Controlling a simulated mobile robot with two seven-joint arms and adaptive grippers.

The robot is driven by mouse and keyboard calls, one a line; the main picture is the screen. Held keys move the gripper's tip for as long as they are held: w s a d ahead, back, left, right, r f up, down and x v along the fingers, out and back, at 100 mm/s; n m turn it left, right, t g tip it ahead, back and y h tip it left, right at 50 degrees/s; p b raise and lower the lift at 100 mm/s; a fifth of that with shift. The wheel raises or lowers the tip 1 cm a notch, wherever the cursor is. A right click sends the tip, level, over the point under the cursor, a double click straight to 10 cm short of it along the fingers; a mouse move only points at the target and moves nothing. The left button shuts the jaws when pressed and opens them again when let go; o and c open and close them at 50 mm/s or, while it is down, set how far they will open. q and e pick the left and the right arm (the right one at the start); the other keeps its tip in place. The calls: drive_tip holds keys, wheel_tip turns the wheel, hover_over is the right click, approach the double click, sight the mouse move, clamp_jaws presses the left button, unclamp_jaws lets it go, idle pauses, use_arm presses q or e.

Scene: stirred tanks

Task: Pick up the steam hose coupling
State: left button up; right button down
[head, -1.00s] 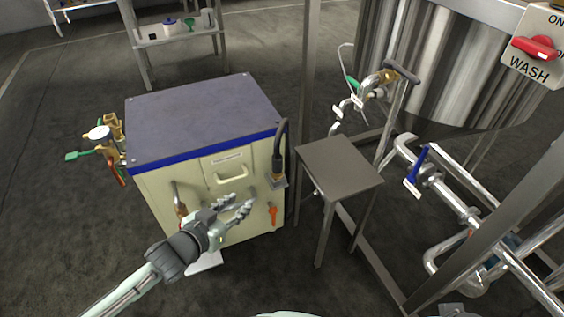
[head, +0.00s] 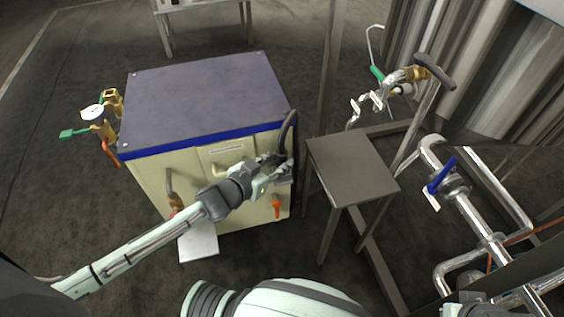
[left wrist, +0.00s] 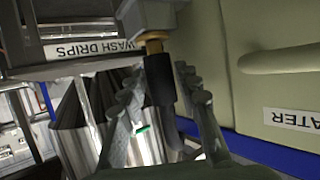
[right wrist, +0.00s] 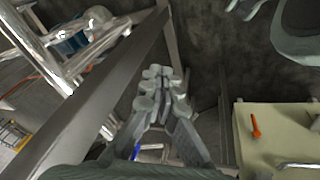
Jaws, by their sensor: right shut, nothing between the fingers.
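The steam hose coupling, a black sleeve (left wrist: 160,80) with a brass end, points into a pale holder in the left wrist view. In the head view its black hose (head: 288,128) curves down at the cabinet's right front corner, and my gripper hides the lower part. My left gripper (head: 275,172) is at that corner. In the left wrist view its fingers (left wrist: 163,88) are spread on either side of the black sleeve, with a gap visible on the left; contact on the right is unclear. My right gripper (right wrist: 162,88) is shut and empty, away from the coupling.
The cream cabinet (head: 200,105) has a dark top, a drawer handle and an orange valve handle (head: 276,206). A small metal stand (head: 350,168) is close on its right. Steel piping (head: 470,210) and a tank stand further right. A "WASH DRIPS" label (left wrist: 92,48) shows near the coupling.

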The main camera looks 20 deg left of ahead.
use_arm(q)
drive_tip(key=shift+x, duration=0.95)
clamp_jaws()
drive_tip(key=shift+r, duration=0.1)
